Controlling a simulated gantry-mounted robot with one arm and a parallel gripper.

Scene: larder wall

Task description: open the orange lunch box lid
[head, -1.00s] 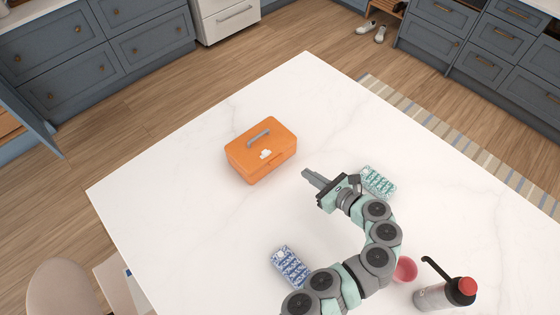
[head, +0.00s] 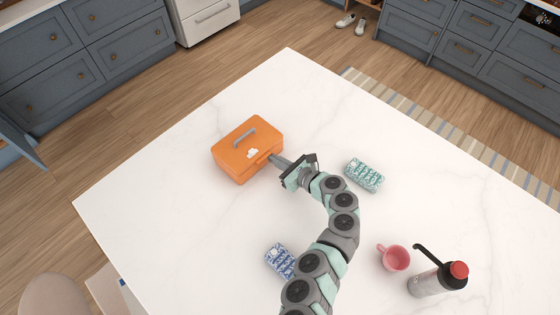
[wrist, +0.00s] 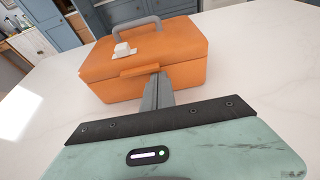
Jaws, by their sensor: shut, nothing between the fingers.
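The orange lunch box (head: 236,163) stands on the white table, its lid (wrist: 140,46) down. A grey handle (head: 258,132) is on top of the lid, with a small white piece (wrist: 123,50) in front of it. An orange front tab (wrist: 140,70) sticks out at the lid's edge. My gripper (head: 274,159) is shut and empty, its fingertips at the front of the box by the tab. In the wrist view the fingers (wrist: 157,90) overlap the right end of the tab. I cannot tell whether they touch it.
A teal-patterned carton (head: 364,175) lies right of my gripper. A blue-patterned carton (head: 280,260) lies left of my arm, partly hidden. A pink mug (head: 395,257) and a dark-topped bottle (head: 437,280) stand at the right. The table behind the box is clear.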

